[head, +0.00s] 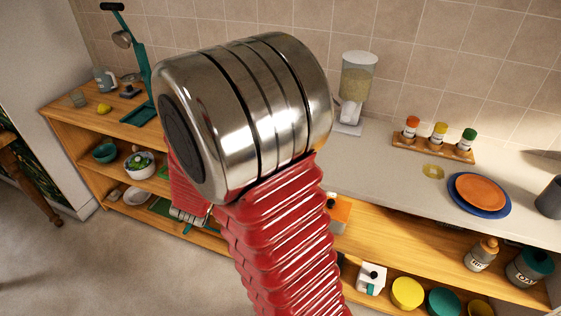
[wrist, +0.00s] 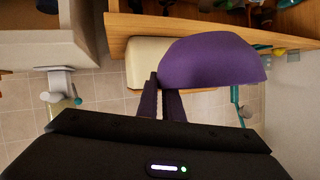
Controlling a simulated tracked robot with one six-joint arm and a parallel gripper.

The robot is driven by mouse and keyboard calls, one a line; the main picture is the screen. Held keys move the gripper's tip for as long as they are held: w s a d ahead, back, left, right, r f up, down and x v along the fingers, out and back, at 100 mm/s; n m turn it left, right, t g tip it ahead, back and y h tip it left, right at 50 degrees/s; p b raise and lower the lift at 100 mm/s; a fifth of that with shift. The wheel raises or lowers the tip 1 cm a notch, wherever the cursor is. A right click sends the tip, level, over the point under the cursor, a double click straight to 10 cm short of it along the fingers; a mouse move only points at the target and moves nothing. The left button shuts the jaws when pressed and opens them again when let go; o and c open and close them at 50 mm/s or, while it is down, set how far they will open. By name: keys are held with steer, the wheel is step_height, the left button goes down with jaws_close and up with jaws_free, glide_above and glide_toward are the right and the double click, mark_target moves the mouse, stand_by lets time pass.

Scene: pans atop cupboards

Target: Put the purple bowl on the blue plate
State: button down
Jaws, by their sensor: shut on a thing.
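The purple bowl (wrist: 212,62) is in the wrist view, between and beyond the fingertips of my gripper (wrist: 165,88). The dark fingers are close together and shut on the bowl's left part. The bowl is held clear of the counter, as far as I can tell. The blue plate (head: 469,208) lies on the right part of the white counter in the head view. An orange plate (head: 481,191) lies on top of it, so only its blue rim shows. In the head view my arm hides the gripper and the bowl. The blue plate does not show in the wrist view.
A spice rack (head: 433,147) with several jars stands behind the plate on the counter (head: 385,182). A grain dispenser (head: 355,90) is at the wall, and a grey cup (head: 550,198) is right of the plate. The wooden shelf (head: 65,118) at left holds small items.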

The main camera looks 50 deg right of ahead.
steer(key=w+a+n+t+y, duration=0.1)
steer(key=w+a, duration=0.1)
steer(key=a, duration=0.1)
steer(key=w+a+n+t+y, duration=0.1)
steer(key=w+a+n+y, duration=0.1)
steer(key=a, duration=0.2)
steer(key=w+a+n+t+y, duration=0.1)
steer(key=w+a+n+y, duration=0.1)
steer(key=a, duration=0.1)
steer(key=shift+w+a+r, duration=0.25)
steer(key=shift+w+a, duration=0.05)
steer(key=shift+a, duration=0.05)
steer(key=w+a+n+t+y, duration=0.1)
steer(key=a+n+y, duration=0.3)
steer(key=a, duration=0.7)
steer(key=shift+w+f+y, duration=0.2)
steer(key=shift+w+y, duration=0.25)
steer(key=shift+y, duration=0.05)
steer(key=shift+a, duration=0.1)
